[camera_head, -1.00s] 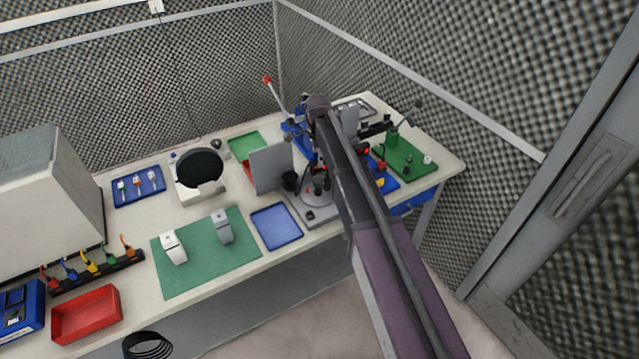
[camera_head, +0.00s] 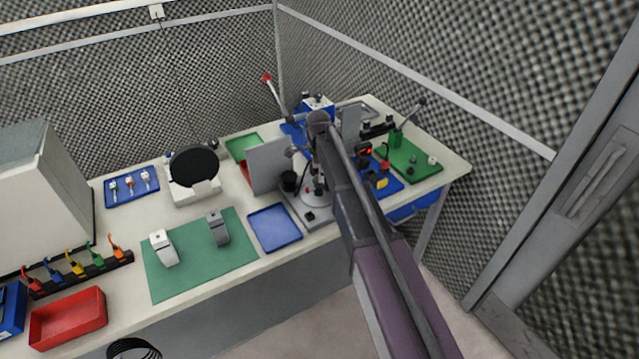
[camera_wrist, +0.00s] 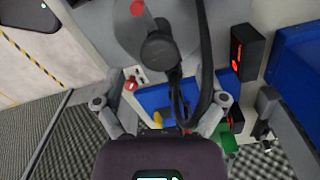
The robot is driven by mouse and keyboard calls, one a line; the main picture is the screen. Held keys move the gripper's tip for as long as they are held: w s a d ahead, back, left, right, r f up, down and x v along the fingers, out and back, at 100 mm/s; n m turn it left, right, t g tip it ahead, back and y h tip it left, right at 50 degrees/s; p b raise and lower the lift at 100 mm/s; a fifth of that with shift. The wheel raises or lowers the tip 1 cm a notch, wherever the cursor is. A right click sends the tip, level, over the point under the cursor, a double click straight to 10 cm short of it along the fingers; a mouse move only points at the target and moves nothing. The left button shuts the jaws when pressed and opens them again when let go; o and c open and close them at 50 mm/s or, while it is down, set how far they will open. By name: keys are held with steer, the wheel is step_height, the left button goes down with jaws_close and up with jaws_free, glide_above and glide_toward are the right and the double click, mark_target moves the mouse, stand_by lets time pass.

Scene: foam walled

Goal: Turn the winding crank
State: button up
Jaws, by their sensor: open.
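A green plate (camera_head: 412,162) at the right end of the bench carries a green post (camera_head: 396,139). A slanted grey rod with a dark knob (camera_head: 421,102) rises beside the post and looks like the crank; I cannot confirm it. My arm crosses in front of the bench and hides my gripper in the head view. In the wrist view my gripper (camera_wrist: 162,82) is open, its fingers spread apart. A dark round part (camera_wrist: 160,49) and a black cable-like strip lie beyond or between the fingers. I cannot tell whether anything touches them. A green part (camera_wrist: 228,141) shows at lower right.
A lever with a red knob (camera_head: 267,77) stands at the back. A black box with a red display (camera_wrist: 246,53) is near the right finger. Mesh walls close in the bench.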

mark_target(318, 187)
steer(key=shift+f+b, duration=1)
steer(key=shift+f, duration=0.35)
steer(key=c, duration=1.1)
